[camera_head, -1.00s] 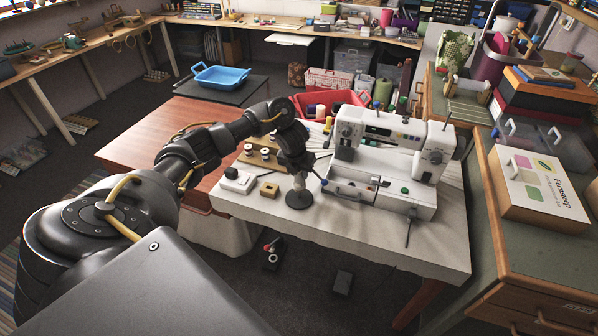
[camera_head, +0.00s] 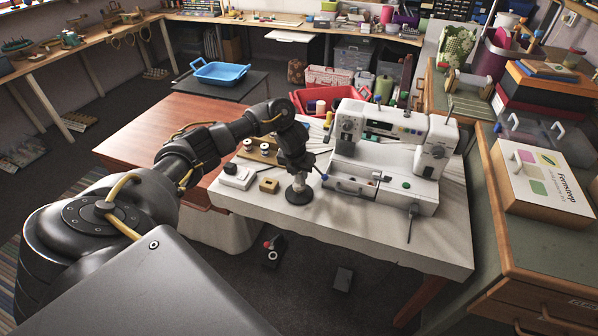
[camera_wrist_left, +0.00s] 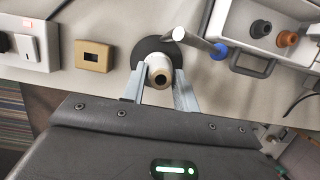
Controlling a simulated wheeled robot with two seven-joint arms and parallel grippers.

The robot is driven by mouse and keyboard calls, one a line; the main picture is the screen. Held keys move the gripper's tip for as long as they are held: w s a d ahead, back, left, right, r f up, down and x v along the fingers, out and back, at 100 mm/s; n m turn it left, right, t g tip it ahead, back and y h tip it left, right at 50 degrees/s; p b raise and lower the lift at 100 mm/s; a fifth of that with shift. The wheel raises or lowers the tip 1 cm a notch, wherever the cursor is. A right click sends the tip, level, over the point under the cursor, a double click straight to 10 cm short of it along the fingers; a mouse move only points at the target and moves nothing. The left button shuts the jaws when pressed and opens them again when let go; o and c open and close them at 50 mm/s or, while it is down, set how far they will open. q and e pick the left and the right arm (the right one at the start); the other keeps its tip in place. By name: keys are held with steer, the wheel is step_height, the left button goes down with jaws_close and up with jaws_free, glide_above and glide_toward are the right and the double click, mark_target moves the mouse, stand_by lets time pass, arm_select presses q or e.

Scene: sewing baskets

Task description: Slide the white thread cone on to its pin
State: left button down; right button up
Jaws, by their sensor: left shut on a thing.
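The white thread cone (camera_wrist_left: 157,68) is between the two fingers of my left gripper (camera_wrist_left: 160,88) in the left wrist view. Its round end with a dark hole faces the camera. In the head view the cone (camera_head: 298,185) shows under my left gripper (camera_head: 297,170), which is shut on it. A black round base (camera_wrist_left: 150,48) lies beneath the cone, and this base also shows in the head view (camera_head: 299,198). A pale metal rod (camera_wrist_left: 196,22) shows beside the cone in the wrist view. Whether a pin is inside the cone is hidden. My right gripper is out of view.
A white sewing machine (camera_head: 385,150) stands right of the gripper. A white switch box (camera_head: 238,176) and a small tan block (camera_head: 269,186) lie to the left. Spools on a wooden rack (camera_head: 255,152) are behind.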

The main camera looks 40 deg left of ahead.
arm_select(q)
steer(key=shift+f+b, duration=0.95)
steer(key=shift+f, duration=0.3)
steer(key=c, duration=1)
jaws_free()
steer(key=shift+r, duration=0.1)
steer(key=v, duration=0.3)
steer(key=shift+w, duration=0.1)
steer(key=p+v, duration=0.4)
steer(key=v, duration=0.3)
steer(key=shift+s+r, duration=0.2)
steer(key=shift+r, duration=0.1)
